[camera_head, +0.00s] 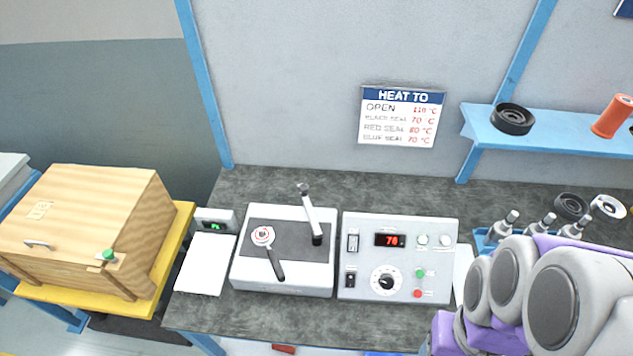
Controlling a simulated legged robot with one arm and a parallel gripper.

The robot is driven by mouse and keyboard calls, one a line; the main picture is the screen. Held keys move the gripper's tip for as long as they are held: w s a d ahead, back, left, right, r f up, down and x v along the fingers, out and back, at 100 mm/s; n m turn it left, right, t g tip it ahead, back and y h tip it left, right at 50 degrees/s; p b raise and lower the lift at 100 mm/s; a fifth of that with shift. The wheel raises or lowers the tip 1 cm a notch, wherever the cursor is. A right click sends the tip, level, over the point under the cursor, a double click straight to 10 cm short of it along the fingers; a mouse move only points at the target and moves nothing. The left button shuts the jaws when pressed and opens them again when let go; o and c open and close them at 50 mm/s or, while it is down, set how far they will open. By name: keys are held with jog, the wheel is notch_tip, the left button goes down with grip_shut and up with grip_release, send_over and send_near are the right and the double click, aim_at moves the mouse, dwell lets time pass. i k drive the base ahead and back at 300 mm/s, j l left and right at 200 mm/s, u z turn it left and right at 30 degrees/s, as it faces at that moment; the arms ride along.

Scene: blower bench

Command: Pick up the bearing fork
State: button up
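A tool with a black handle (275,264), which looks like the bearing fork, lies on the dark top of the white bench heater (283,284). Its handle points down and slightly right. A round white and red piece (262,236) is at its upper end; I cannot tell whether this is its head or a bearing on it. A grey lever with a black base (313,222) stands to its right on the same heater. My arm's purple and grey links fill the lower right, well right of the tool. My gripper is not in view.
A control box (398,258) with a red display stands right of the heater. A small meter (215,221) and white sheet (206,264) are left. A wooden box (80,220) stands further left. A blue shelf (560,127) holds a black ring (513,118) and orange spool (612,117).

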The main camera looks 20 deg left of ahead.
aim_at(276, 264)
jog(key=k+u, duration=0.2)
jog(key=u, duration=1.2)
jog(key=z, duration=2)
jog(key=u, duration=1.95)
jog(key=i+j+u, duration=0.1)
jog(key=j, duration=0.25)
jog(key=i, duration=0.1)
